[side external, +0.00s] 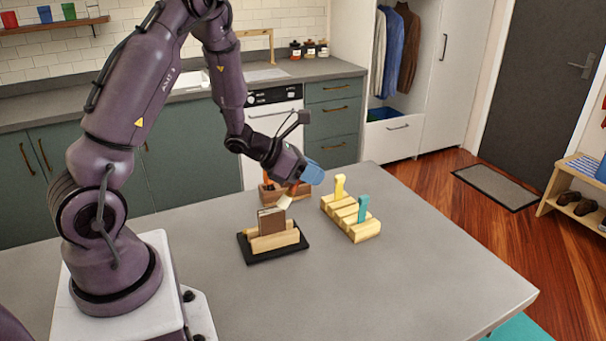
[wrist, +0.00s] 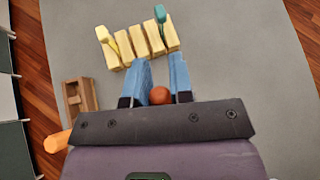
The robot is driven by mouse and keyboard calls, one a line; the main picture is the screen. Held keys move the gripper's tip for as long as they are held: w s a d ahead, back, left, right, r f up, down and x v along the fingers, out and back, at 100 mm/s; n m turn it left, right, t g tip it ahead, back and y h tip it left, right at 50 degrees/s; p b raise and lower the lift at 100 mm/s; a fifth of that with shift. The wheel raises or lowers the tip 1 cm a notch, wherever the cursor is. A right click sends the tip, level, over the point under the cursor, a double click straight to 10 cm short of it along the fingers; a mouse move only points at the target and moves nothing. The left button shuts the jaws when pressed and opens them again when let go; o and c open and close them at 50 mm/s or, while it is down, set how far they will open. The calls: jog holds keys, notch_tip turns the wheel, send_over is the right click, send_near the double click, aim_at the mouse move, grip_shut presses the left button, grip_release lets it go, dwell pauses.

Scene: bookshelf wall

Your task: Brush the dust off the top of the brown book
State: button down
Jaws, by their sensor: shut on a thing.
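The brown book (side external: 271,221) stands upright in a light wooden holder (side external: 274,241) on a black base (side external: 260,257) in the side view. My gripper (side external: 311,173), with blue fingers, is above and to the right of the book. It is shut on a brush (side external: 286,200) with an orange-brown handle and pale bristles. The bristles point down to the left, close to the book's top edge; I cannot tell whether they touch it. In the wrist view a round reddish-brown end shows between the fingers (wrist: 160,80), and the book cannot be made out. Dust is too small to tell.
A pale wooden rack (side external: 366,234) with a yellow tool (side external: 340,187) and a teal tool (side external: 363,208) stands right of the book. A small brown wooden box (side external: 268,195) stands behind it. The grey table's right and front are clear.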

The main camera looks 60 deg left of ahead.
jog(key=shift+s+a+f, duration=0.1)
jog(key=shift+s+a, duration=0.1)
jog(key=shift+s, duration=0.95)
jog(key=shift+s+a, duration=0.2)
jog(key=shift+s, duration=0.9)
jog(key=shift+w+d, duration=0.15)
jog(key=shift+w, duration=2.2)
notch_tip(320, 180, up, 6)
jog(key=shift+r, duration=1.55)
